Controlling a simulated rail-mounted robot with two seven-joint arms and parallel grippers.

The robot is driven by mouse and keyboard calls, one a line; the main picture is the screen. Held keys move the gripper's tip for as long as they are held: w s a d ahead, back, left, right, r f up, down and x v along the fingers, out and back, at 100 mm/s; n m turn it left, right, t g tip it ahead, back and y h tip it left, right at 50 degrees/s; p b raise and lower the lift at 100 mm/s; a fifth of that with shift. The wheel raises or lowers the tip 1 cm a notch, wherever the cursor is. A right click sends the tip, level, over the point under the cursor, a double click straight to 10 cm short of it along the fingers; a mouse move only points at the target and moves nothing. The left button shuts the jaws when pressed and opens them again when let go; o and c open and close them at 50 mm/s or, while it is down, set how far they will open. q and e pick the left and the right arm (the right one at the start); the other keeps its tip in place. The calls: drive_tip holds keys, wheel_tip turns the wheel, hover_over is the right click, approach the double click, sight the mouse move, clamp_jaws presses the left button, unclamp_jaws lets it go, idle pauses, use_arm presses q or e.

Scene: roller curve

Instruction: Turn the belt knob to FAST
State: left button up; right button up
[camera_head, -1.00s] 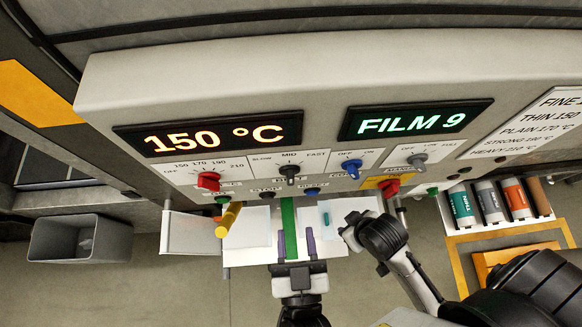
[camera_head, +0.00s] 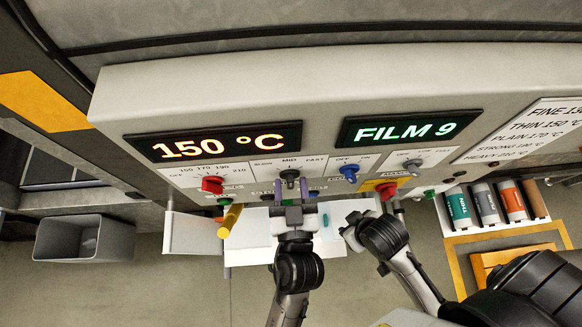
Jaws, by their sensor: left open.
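The belt knob (camera_head: 290,177) is a dark knob on the panel under the labels SLOW, MID and FAST. Its pointer appears to stand at MID. My left gripper (camera_head: 291,188) is open, with its two purple fingers just below the knob, one to each side of it in the picture. I cannot tell whether either finger touches the knob. The wrist of my right arm (camera_head: 381,237) is low to the right of it; its fingers cannot be made out.
A red knob (camera_head: 212,185) is to the left; a blue switch (camera_head: 349,173) and a grey knob (camera_head: 413,166) are to the right. A red button (camera_head: 386,189) sits on a yellow plate below. A yellow-ended roller (camera_head: 229,220) sticks out at lower left.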

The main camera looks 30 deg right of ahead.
use_arm(q)
drive_tip(key=shift+c, duration=0.2)
clamp_jaws()
idle(0.3)
drive_tip(key=shift+m+p, duration=0.45)
drive_tip(key=shift+m, duration=0.35)
drive_tip(key=m+p, duration=0.1)
drive_tip(key=m, duration=0.2)
drive_tip(key=shift+d+m+p, duration=0.1)
drive_tip(key=shift+m+p, duration=0.6)
drive_tip(key=shift+m, duration=1.1)
drive_tip(key=shift+o, duration=0.2)
unclamp_jaws()
